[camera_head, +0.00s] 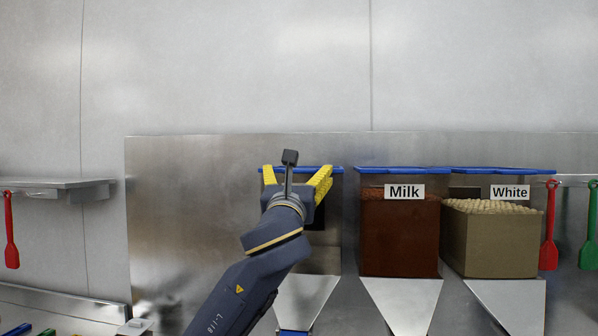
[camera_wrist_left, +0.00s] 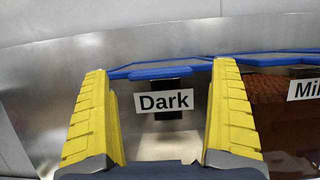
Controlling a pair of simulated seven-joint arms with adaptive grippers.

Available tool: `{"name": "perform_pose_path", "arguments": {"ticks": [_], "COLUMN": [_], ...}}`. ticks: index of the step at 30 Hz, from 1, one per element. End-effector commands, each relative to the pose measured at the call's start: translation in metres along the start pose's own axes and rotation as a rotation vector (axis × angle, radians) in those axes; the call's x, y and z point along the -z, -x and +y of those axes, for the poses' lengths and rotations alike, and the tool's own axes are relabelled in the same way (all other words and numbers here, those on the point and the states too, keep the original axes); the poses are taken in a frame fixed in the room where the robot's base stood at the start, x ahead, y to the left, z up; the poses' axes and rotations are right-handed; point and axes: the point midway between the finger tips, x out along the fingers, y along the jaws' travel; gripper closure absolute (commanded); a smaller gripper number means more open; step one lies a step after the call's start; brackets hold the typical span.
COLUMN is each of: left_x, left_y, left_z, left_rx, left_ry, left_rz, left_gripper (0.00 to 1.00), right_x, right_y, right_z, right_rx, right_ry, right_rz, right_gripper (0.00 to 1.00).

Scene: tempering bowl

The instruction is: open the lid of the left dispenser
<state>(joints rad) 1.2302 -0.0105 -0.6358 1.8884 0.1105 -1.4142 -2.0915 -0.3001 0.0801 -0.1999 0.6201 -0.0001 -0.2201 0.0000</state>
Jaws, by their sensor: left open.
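The left dispenser, labelled "Dark" (camera_wrist_left: 165,101), is mostly hidden behind my left arm in the head view. Its flat blue lid (camera_head: 335,169) lies level along the top and looks closed. The lid also shows in the left wrist view (camera_wrist_left: 170,72), just above the label. My left gripper (camera_head: 296,178) is open, with yellow ridged fingers spread apart in front of this dispenser at about lid height. In the wrist view its fingers (camera_wrist_left: 161,72) frame the label, with nothing between them. Whether a fingertip touches the lid cannot be told. My right gripper is not in view.
The Milk dispenser (camera_head: 400,240) and White dispenser (camera_head: 490,242) stand to the right, with blue lids down. Red (camera_head: 549,228) and green (camera_head: 589,225) spatulas hang at the far right, another red spatula (camera_head: 11,232) at the far left. A shelf (camera_head: 60,186) is at left.

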Motion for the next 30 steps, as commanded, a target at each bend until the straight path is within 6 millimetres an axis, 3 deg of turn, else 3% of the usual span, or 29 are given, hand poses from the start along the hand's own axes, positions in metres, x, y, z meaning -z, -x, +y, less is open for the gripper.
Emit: {"name": "perform_pose_path", "arguments": {"ticks": [7,20,30], "left_x": [0.000,0.000,0.000], "left_y": [-0.020,-0.025,-0.025], "left_z": [0.000,0.000,0.000], "left_rx": [-0.001,0.000,0.000], "left_ry": [0.000,0.000,0.000], "left_rz": [0.000,-0.001,0.000], "left_gripper": [0.06,0.06,0.42], "right_x": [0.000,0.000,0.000], "right_y": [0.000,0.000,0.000], "right_z": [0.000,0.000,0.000], "right_rx": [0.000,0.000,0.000], "right_ry": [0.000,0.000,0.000], "right_rz": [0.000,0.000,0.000], "right_gripper": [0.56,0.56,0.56]}}
